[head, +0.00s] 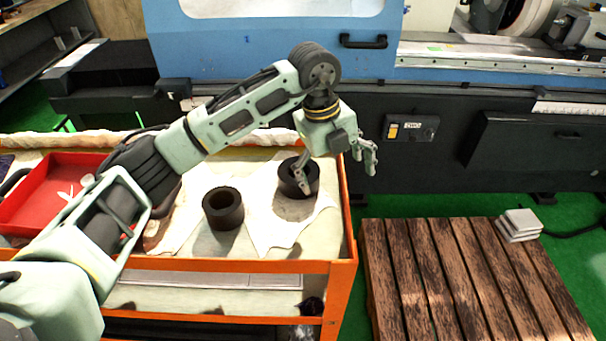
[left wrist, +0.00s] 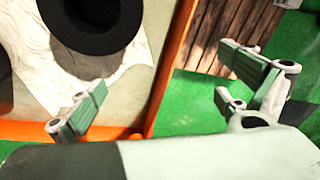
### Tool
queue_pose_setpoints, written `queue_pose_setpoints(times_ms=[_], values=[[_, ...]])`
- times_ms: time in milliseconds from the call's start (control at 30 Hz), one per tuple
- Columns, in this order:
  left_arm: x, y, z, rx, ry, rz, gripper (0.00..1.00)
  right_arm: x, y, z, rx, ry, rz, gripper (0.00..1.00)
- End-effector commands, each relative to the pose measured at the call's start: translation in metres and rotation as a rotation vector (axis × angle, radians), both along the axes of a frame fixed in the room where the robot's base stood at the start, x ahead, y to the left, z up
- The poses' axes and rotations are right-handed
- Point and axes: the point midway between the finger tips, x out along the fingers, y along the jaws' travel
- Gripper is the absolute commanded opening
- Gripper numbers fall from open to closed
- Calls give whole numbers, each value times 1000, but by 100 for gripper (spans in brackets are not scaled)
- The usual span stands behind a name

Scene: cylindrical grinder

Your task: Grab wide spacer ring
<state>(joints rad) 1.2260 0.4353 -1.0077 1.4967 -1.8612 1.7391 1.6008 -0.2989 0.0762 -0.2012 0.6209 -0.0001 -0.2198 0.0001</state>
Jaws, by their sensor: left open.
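Two dark ring-shaped spacers stand on the orange-framed cart (head: 230,266). One ring (head: 223,209) stands near the cart's front middle, and the other ring (head: 311,172) stands to its right near the cart's right edge. I cannot tell for sure which is the wide one. My left gripper (head: 338,168) is open and empty. One finger overlaps the right ring in the head view, and the other finger is out past the cart's edge. In the left wrist view a ring (left wrist: 97,43) lies at the top left, beyond the left finger; touching cannot be told. My right gripper is not in view.
A red tray (head: 40,205) sits on the cart's left side. White cloths (head: 270,228) lie under the rings. A wooden pallet (head: 440,270) with small grey blocks (head: 518,224) is on the green floor at right. The blue and black grinder (head: 450,150) stands behind.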

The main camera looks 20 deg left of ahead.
Motion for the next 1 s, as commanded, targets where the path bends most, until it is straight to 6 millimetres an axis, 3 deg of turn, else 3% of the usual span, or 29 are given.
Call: queue_pose_setpoints(times_ms=[33, 100, 233, 533, 800, 1000], values=[[8, 25, 5, 89, -6, 59, 96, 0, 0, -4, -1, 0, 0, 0], [13, 53, 13, 183, -6, 127, 96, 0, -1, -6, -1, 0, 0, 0], [16, 79, 19, 273, -4, 197, 96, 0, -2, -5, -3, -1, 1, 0], [18, 86, -10, 284, -1, 204, 96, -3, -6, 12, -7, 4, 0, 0], [21, 89, -48, 282, -2, 202, 96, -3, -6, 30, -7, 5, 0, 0], [22, 89, -55, 280, -4, 202, 96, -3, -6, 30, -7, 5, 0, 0]])
